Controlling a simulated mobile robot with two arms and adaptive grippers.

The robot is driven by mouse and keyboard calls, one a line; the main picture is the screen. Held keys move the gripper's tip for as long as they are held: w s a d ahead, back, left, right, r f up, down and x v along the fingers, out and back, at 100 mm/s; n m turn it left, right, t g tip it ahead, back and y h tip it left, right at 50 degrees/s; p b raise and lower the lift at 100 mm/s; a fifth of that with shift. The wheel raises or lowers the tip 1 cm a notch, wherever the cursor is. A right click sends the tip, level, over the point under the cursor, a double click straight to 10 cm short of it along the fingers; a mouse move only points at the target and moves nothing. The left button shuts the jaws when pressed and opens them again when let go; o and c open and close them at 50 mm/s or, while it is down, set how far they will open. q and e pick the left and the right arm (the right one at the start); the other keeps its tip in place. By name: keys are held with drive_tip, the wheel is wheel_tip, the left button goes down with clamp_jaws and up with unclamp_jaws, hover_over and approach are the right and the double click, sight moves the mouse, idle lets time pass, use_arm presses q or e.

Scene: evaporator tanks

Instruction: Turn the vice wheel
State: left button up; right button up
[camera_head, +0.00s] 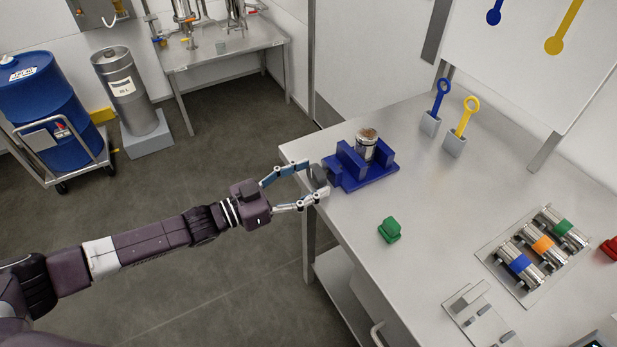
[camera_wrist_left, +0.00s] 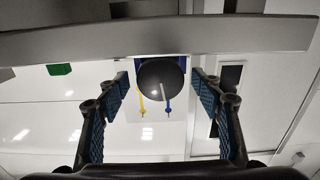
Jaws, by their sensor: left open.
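The blue vice (camera_head: 352,178) sits near the left edge of the steel table, with a metal can (camera_head: 366,148) standing between its jaws. The vice wheel (camera_head: 318,176) is a dark grey disc on the vice's left side, by the table edge. My left gripper (camera_head: 312,182) is open, with one finger on each side of the wheel. In the left wrist view the round wheel (camera_wrist_left: 160,84) shows between the two spread fingers, with a gap on each side. Whether a fingertip touches it I cannot tell. My right gripper is not in view.
A green block (camera_head: 390,230) lies in front of the vice. Holders with a blue tool (camera_head: 440,98) and a yellow tool (camera_head: 466,116) stand behind. Banded metal cylinders (camera_head: 541,247) lie in a tray at right. The table between is clear.

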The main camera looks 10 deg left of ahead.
use_arm(q)
drive_tip(key=c, duration=1.2)
drive_tip(key=shift+o, duration=0.2)
drive_tip(key=shift+m+b, duration=0.3)
drive_tip(key=shift+m, duration=1.8)
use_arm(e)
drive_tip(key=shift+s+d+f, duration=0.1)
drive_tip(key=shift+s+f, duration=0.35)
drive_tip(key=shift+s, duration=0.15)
use_arm(q)
drive_tip(key=o, duration=1.2)
drive_tip(key=shift+c, duration=0.2)
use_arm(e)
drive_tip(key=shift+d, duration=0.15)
use_arm(q)
drive_tip(key=v, duration=1.2)
